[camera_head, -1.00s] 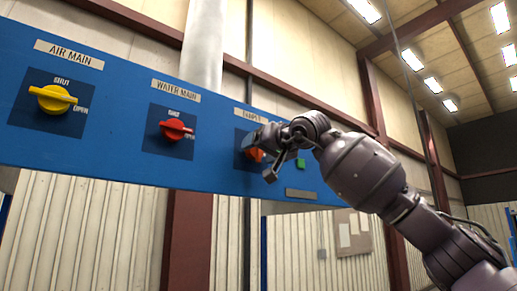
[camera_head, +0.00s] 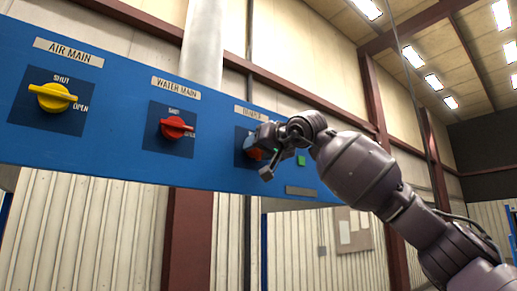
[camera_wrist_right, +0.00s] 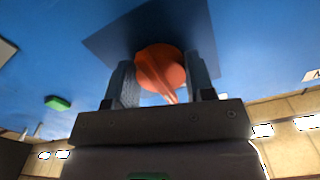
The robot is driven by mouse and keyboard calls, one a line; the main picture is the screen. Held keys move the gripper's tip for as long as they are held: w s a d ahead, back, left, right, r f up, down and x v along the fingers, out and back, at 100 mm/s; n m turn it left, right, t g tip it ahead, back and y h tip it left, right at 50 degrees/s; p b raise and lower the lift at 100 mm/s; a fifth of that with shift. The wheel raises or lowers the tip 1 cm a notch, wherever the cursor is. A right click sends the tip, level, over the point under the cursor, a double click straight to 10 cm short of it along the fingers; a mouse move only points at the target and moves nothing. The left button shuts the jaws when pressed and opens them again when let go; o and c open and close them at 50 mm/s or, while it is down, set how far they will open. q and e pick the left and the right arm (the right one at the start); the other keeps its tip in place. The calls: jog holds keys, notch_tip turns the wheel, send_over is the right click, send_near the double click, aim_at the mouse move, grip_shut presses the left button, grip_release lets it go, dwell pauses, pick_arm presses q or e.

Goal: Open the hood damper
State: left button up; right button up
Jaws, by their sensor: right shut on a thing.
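The damper control is an orange-red rotary knob (camera_head: 254,153) on a dark square plate at the right of the blue panel (camera_head: 100,130). A label above it is partly readable as "DAMPER". My right gripper (camera_head: 262,158) is at this knob and hides much of it. In the right wrist view the orange knob (camera_wrist_right: 162,68) sits between the two fingers of my right gripper (camera_wrist_right: 160,82), which is shut on it. Its pointer ridge slants down toward the right there. My left gripper is not in view.
A yellow AIR MAIN knob (camera_head: 53,97) and a red WATER MAIN knob (camera_head: 176,128) are to the left on the panel. A small green square (camera_head: 301,160) and a grey plate (camera_head: 300,191) are right of the damper knob, close to my arm.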

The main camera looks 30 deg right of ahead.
jog(key=m+p, duration=0.1)
jog(key=m, duration=0.1)
jog(key=shift+m, duration=0.4)
jog(key=m, duration=0.3)
jog(key=shift+a+m, duration=0.1)
jog(key=shift+m, duration=0.3)
jog(key=shift+r+m, duration=0.1)
jog(key=shift+m, duration=0.8)
jog(key=m, duration=0.3)
jog(key=shift+a+m, duration=0.1)
jog(key=shift+m, duration=0.2)
jog(key=m, duration=0.3)
jog(key=shift+r, duration=0.1)
jog(key=shift+m, duration=1.6)
